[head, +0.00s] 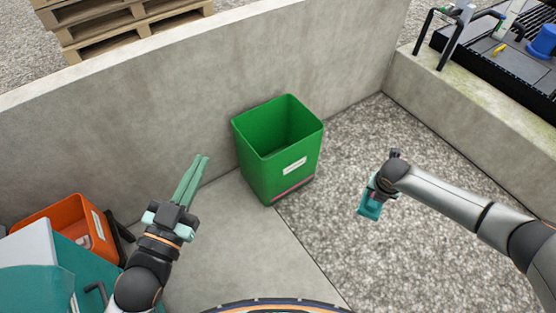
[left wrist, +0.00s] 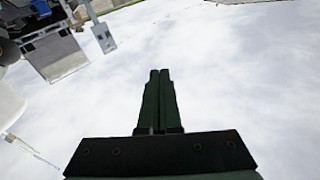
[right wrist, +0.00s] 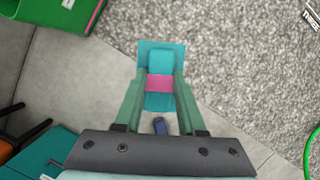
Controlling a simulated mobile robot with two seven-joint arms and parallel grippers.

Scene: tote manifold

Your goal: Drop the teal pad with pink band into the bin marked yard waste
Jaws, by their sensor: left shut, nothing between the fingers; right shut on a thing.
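The teal pad with pink band (right wrist: 159,86) is between the fingers of my right gripper (right wrist: 159,92), which is shut on it in the right wrist view. In the head view the teal pad (head: 370,207) hangs below my right gripper (head: 381,186), over the gravel, to the right of the green bin and apart from it. The green bin (head: 268,177) stands upright by the concrete wall, with a white label whose words are too small to read. My left gripper (head: 195,180) is shut and empty, left of the green bin; it also shows in the left wrist view (left wrist: 159,75).
An orange bin (head: 98,239) with a label stands at the lower left beside a teal cabinet (head: 97,273). A concrete wall (head: 180,85) runs behind the bins. Gravel between the green bin and my right arm is clear. Pallets (head: 130,22) lie beyond the wall.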

